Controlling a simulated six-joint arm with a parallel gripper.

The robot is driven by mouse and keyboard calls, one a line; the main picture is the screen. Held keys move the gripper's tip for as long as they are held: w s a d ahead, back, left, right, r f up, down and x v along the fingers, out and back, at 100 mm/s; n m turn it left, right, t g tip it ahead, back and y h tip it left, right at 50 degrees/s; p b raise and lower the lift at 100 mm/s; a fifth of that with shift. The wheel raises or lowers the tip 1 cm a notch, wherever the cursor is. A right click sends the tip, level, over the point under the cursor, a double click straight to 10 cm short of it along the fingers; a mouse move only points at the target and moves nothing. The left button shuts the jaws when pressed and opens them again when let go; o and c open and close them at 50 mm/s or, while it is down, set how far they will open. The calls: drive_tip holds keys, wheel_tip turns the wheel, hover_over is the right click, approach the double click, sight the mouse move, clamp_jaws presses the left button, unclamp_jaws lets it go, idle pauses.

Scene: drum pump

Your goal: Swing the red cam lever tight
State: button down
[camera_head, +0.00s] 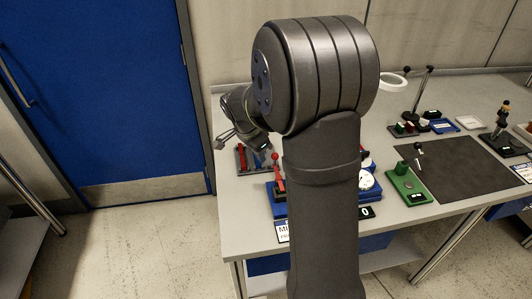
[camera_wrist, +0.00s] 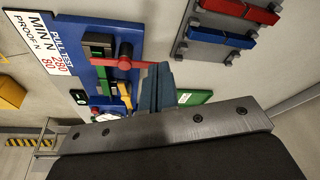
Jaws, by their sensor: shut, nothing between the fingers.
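The red cam lever (camera_wrist: 138,64) shows in the wrist view on a blue board (camera_wrist: 75,38). It reaches from a round red hub to the right, and its end lies at my fingertips; I cannot tell whether they touch. In the head view the red lever (camera_head: 279,180) stands on the blue base near the bench's front edge. My gripper (camera_wrist: 160,80) has its bluish fingers together with nothing between them. In the head view my own arm hides much of the blue base, and the gripper is small and partly hidden beyond the arm.
A grey plate with a red bar (camera_wrist: 248,10) and a blue bar (camera_wrist: 220,36) lies beside the board. A yellow block (camera_wrist: 10,93) is at the left of the wrist view. On the bench are a green block (camera_head: 405,184) and a dark mat (camera_head: 465,168), mostly bare.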

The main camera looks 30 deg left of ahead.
drive_tip(key=s+v, duration=0.1)
drive_tip(key=v, duration=0.9)
drive_tip(key=shift+s+a, duration=0.15)
drive_tip(key=shift+a, duration=0.2)
drive_tip(key=w+d+f+n+y, duration=0.1)
drive_tip(key=d+f+n+y, duration=0.1)
drive_tip(key=f+n, duration=0.6)
drive_tip(key=shift+w+d+f, duration=0.35)
drive_tip(key=shift+d+f, duration=0.4)
drive_tip(key=shift+f, duration=0.3)
idle(0.5)
